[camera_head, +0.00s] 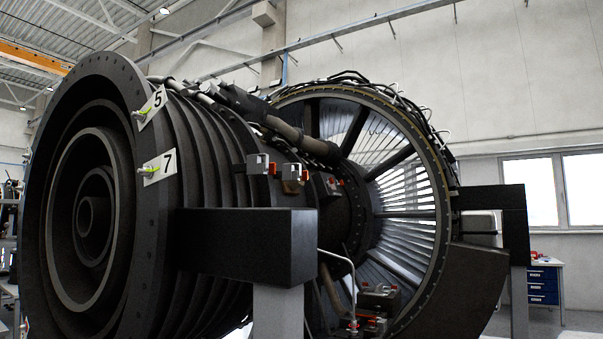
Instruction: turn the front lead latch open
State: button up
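A large dark turbofan engine (222,165) fills the middle of the view. Two small grey blocks with orange-red parts, a left one (259,164) and a right one (292,173), sit on its side above the dark support beam. Another dark block with orange parts (329,184) is just right of them. A further dark unit with red-orange parts (378,298) sits low by the fan. I cannot tell which of these, if any, is the front lead latch, or its position. My gripper is not in view.
White plates marked 5 (155,104) and 7 (160,167), each with a yellow-green fitting, are on the engine's left rim. A dark support beam (245,243) on a grey post crosses in front. Another support (495,197) and a blue drawer cabinet (543,284) are at right.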

aim_at(303, 175)
jog(key=i+l+z, duration=0.75)
jog(key=l+z, duration=0.2)
jog(key=i+l+z, duration=0.25)
jog(key=i+z, duration=0.2)
jog(key=i+u, duration=0.3)
jog(key=i, duration=0.2)
jog(key=i+l+u, duration=0.3)
jog(key=i, duration=0.15)
jog(key=j, duration=0.1)
